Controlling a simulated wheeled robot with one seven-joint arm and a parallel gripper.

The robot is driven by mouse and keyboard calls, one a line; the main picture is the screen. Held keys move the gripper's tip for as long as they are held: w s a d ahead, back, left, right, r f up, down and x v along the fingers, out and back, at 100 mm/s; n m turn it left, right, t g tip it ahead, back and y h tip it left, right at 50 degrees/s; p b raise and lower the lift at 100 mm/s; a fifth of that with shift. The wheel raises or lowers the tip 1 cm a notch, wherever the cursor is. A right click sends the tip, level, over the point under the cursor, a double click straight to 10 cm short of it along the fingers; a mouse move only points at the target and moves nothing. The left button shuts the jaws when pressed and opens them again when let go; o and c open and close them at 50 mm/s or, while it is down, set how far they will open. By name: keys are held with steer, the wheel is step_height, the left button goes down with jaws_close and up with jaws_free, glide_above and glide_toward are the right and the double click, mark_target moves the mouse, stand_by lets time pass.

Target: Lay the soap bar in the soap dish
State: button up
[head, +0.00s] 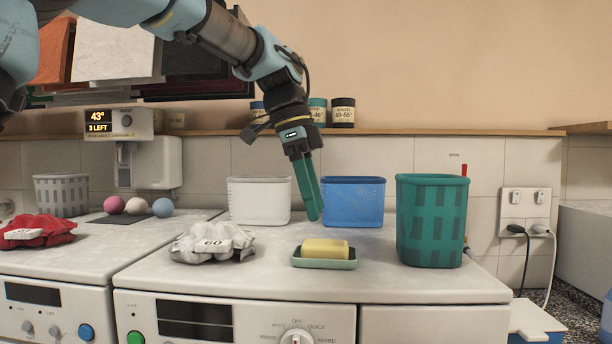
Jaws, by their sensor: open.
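A yellow soap bar (326,248) rests in the shallow green soap dish (316,263) on top of the right white machine, near its front. The bar lies flat, with the dish rim showing around its base. My gripper (316,215) points down above and behind the soap, with its green fingers apart from it. From this side the fingers overlap, and the gap between them is hard to see. My gripper is open and nothing shows between its fingers.
A white basket (259,201), a blue basket (353,201) and a green basket (431,222) stand behind and right of the dish. A grey cloth bundle (211,243) with a tag lies left. Clear white top (400,284) lies in front.

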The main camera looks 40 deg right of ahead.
steer(key=v, duration=0.6)
stand_by(0.4)
